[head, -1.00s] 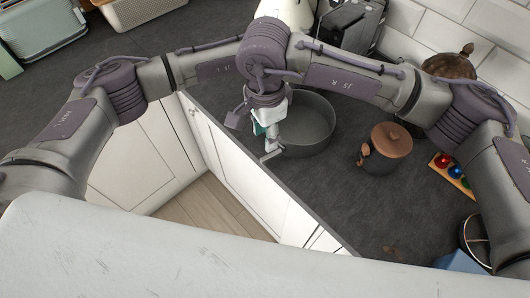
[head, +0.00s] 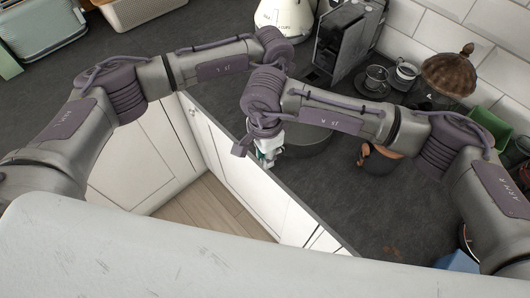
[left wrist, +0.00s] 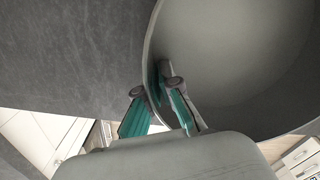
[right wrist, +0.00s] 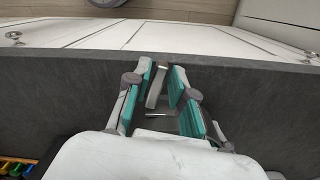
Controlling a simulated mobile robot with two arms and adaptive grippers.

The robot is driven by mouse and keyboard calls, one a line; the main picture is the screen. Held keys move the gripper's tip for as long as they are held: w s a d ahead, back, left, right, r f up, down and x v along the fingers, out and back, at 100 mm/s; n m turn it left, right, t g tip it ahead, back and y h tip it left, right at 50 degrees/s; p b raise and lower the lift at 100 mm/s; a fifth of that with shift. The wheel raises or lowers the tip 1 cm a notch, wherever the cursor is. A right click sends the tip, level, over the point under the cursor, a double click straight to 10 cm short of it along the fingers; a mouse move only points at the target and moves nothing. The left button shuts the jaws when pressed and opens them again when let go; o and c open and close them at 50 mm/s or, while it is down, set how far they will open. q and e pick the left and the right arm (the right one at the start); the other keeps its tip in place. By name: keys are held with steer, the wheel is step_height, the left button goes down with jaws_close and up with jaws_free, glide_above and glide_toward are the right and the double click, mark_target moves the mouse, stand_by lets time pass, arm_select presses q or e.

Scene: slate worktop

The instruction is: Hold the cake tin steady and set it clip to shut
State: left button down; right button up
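The grey round cake tin (head: 308,142) stands on the slate worktop near its front edge, partly hidden by my right arm. In the left wrist view, the tin's wall (left wrist: 240,75) runs between the fingers of my left gripper (left wrist: 156,90). One finger is inside the tin and one outside, with a gap visible between them. In the head view the left gripper is hidden. My right gripper (head: 268,152) is low at the tin's left side. In the right wrist view, its fingers are apart (right wrist: 162,74), with the clip's pale metal lever (right wrist: 156,88) between them.
A coffee machine (head: 345,42), glass cups (head: 376,80) and a brown domed jar (head: 447,75) stand behind. The worktop's front edge is close to the tin. The worktop in front of the pot is mostly clear.

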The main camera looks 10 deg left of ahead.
jaws_close()
steer(key=shift+w+m, duration=0.1)
steer(key=shift+m, duration=0.3)
steer(key=m, duration=0.1)
steer(key=w+m, duration=0.1)
steer(key=m, duration=0.1)
steer(key=a+m, duration=0.1)
steer(key=shift+w+m, duration=0.3)
steer(key=m, duration=0.1)
steer(key=w+m, duration=0.1)
steer(key=m, duration=0.1)
steer(key=shift+w+a, duration=0.1)
steer(key=shift+w, duration=0.05)
steer(key=shift+w+m, duration=0.3)
steer(key=shift+m, duration=0.55)
steer(key=shift+w+m, duration=0.3)
steer(key=shift+m, duration=0.55)
steer(key=shift+o, duration=2.3)
jaws_free()
